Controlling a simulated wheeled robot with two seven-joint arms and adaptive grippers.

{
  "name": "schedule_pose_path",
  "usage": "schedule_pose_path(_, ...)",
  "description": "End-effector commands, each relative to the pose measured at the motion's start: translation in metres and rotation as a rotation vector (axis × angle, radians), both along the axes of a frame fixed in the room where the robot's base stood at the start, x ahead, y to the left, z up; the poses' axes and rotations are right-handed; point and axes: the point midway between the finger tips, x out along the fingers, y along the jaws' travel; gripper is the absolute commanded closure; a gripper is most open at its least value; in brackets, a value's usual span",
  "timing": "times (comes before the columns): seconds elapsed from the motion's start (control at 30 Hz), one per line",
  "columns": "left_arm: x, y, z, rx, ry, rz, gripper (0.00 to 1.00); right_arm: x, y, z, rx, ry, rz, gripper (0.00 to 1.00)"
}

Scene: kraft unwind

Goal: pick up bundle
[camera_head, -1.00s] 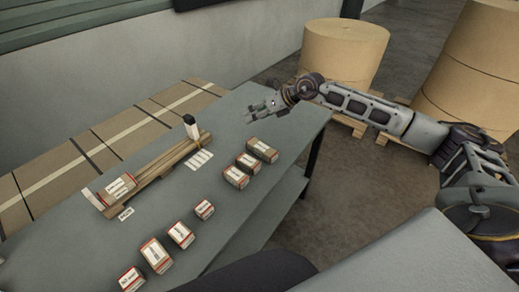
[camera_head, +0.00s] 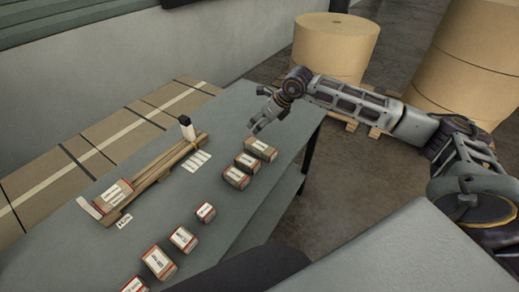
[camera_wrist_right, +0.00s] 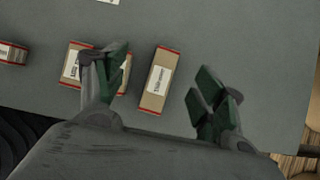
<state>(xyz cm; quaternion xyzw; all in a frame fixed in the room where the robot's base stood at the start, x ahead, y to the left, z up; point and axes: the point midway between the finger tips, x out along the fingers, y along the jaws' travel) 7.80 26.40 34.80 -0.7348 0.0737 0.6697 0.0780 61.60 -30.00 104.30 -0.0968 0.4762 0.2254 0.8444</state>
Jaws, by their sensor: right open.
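Small brown paper bundles with red edges and white labels sit on a grey table. Three stand in a row on the right side: a far one (camera_head: 262,149), a middle one (camera_head: 248,162) and a near one (camera_head: 236,178). My right gripper (camera_head: 262,124) is open and points down, above the table just beyond the far bundle. In the right wrist view, one bundle (camera_wrist_right: 160,82) shows between the two spread fingers, not touched as far as I can see. My left gripper is not in view.
More small bundles (camera_head: 183,239) line the near part of the grey table (camera_head: 225,130). Long brown strips (camera_head: 165,168) with a dark-topped white bottle (camera_head: 187,128) lie to the left. Large paper rolls (camera_head: 335,48) stand on pallets behind.

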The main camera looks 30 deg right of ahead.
Motion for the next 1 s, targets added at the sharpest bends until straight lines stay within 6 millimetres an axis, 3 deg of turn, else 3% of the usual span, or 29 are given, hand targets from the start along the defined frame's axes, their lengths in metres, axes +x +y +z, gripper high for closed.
schedule_pose_path(0.4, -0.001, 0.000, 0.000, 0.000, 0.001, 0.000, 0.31, -0.019, -0.027, -0.016, -0.119, 0.110, -0.040, 0.30)
schedule_pose_path(1.0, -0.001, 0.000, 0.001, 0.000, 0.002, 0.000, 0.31, -0.020, -0.027, -0.022, -0.119, 0.126, -0.055, 0.30)
